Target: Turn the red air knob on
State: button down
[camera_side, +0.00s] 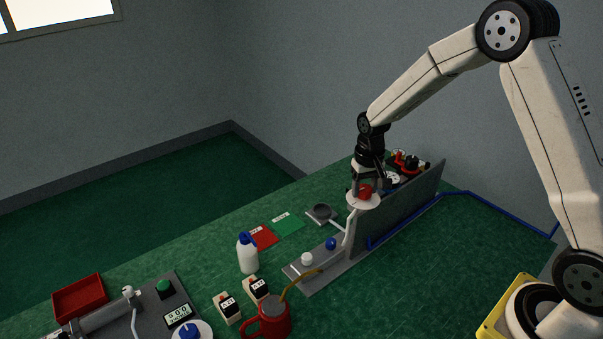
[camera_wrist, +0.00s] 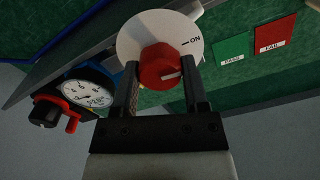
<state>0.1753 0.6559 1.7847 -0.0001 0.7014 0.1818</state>
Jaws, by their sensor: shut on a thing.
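The red air knob (camera_wrist: 159,66) stands on a round white dial plate (camera_wrist: 128,42) marked ON at its right side. A white line on the knob's face points right, in roughly the same direction as the ON tick. My gripper (camera_wrist: 160,76) has one finger on each side of the knob and is shut on it. In the side view, the knob (camera_side: 365,191) shows below my gripper (camera_side: 363,184), partly hidden by the fingers, on the white plate (camera_side: 357,203) near the end of the grey upright panel (camera_side: 405,197).
A pressure gauge (camera_wrist: 88,88) and a red-and-black fitting (camera_wrist: 46,112) are close to my left finger. Green PASS (camera_side: 288,226) and red FAIL (camera_side: 262,237) cards lie flat.

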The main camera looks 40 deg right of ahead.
aim_at(366, 192)
jog(key=shift+n, duration=0.6)
jog(key=shift+c, duration=0.5)
grip_release()
jog(key=shift+r, duration=0.15)
jog(key=shift+r, duration=3.8)
jog(key=shift+s+a, duration=0.1)
jog(key=shift+s+a, duration=0.35)
jog(key=shift+s, duration=0.15)
jog(key=s+a+f+n+t, duration=0.1)
jog(key=s+a, duration=0.2)
jog(key=s, duration=0.5)
jog(key=s+a+f+n+t, duration=0.1)
jog(key=s+a, duration=0.3)
jog(key=s, duration=0.4)
jog(key=shift+n+t, duration=0.3)
jog(key=shift+n, duration=0.2)
